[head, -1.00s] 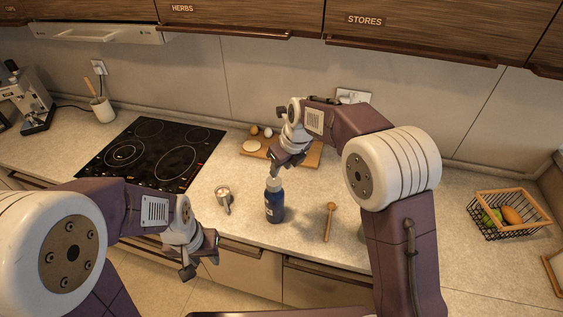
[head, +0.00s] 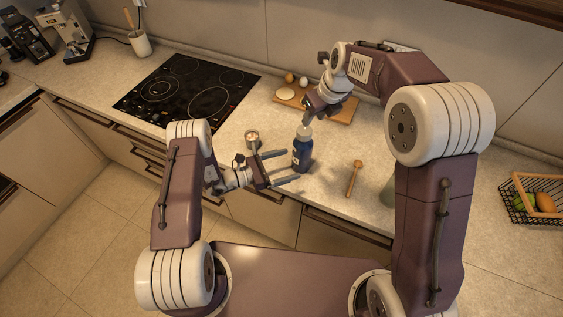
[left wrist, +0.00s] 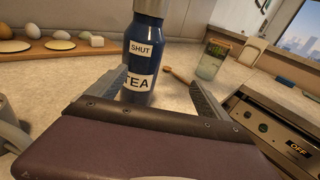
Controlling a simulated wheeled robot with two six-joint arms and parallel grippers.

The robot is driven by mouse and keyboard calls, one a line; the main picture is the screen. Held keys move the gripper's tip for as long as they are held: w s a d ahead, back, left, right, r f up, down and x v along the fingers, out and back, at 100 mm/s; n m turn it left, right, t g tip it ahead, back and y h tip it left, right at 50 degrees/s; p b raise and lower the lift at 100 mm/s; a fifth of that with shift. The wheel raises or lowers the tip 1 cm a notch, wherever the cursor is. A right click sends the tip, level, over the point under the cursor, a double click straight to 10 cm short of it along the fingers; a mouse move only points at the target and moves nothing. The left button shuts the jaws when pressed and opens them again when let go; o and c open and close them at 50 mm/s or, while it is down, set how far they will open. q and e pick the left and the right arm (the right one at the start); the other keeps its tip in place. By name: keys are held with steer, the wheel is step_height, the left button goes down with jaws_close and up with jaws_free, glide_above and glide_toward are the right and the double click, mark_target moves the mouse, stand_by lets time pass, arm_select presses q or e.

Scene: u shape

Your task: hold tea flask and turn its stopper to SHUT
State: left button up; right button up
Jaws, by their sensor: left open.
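The dark blue tea flask (head: 302,153) stands upright near the counter's front edge, its pale stopper (head: 304,131) on top. In the left wrist view the flask (left wrist: 138,62) carries a SHUT label above a TEA label, and its silvery top (left wrist: 152,7) is cut off by the frame. My left gripper (head: 292,165) is open, its fingers pointing at the flask from the left; I cannot tell whether the flask is between the fingertips or just beyond them. My right gripper (head: 308,117) hangs just above the stopper; its jaw opening and any contact are unclear.
A small metal cup (head: 252,138) stands left of the flask, close to my left gripper. A wooden spoon (head: 354,178) lies to the right, near a greenish jar (head: 388,192). A board (head: 340,109) with eggs is behind, and a black hob (head: 188,90) is at left.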

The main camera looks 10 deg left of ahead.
mark_target(303, 151)
arm_select(q)
steer(key=shift+w+a+f+n+t+y, duration=0.15)
steer(key=shift+w+a+f+n+t, duration=0.3)
steer(key=shift+t, duration=0.35)
steer(key=shift+w+a+f+n+t+y, duration=0.15)
steer(key=shift+w+a+f+n+t, duration=0.3)
steer(key=shift+t, duration=0.35)
steer(key=x, duration=0.9)
steer(key=shift+d+r, duration=0.15)
jaws_close()
